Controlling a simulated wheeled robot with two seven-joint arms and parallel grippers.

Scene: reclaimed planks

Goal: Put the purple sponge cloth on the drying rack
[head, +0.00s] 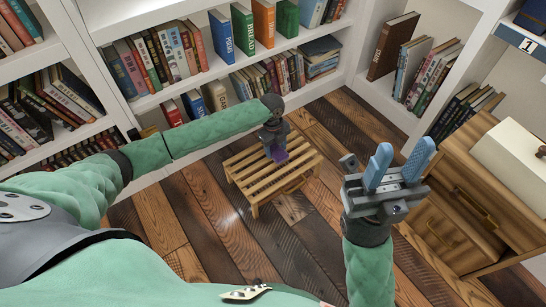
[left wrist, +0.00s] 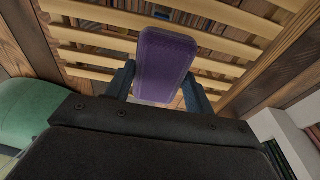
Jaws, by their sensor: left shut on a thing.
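The purple sponge cloth (head: 280,156) is held in my left gripper (head: 274,143), above the slats in the head view. In the left wrist view the cloth (left wrist: 166,62) is a flat purple block between the two dark fingers of my left gripper (left wrist: 160,84). The drying rack (head: 247,174) is a low wooden slatted stand on the floor; its slats (left wrist: 100,38) show behind the cloth in the left wrist view. I cannot tell whether the cloth touches the slats. My right gripper (head: 403,156) is empty, its blue fingers apart and pointing up, right of the rack.
White bookshelves (head: 330,52) full of books stand behind and to the left. A wooden drawer cabinet (head: 470,205) with a pale box (head: 515,160) on top is at the right. The plank floor (head: 220,225) around the rack is mostly clear.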

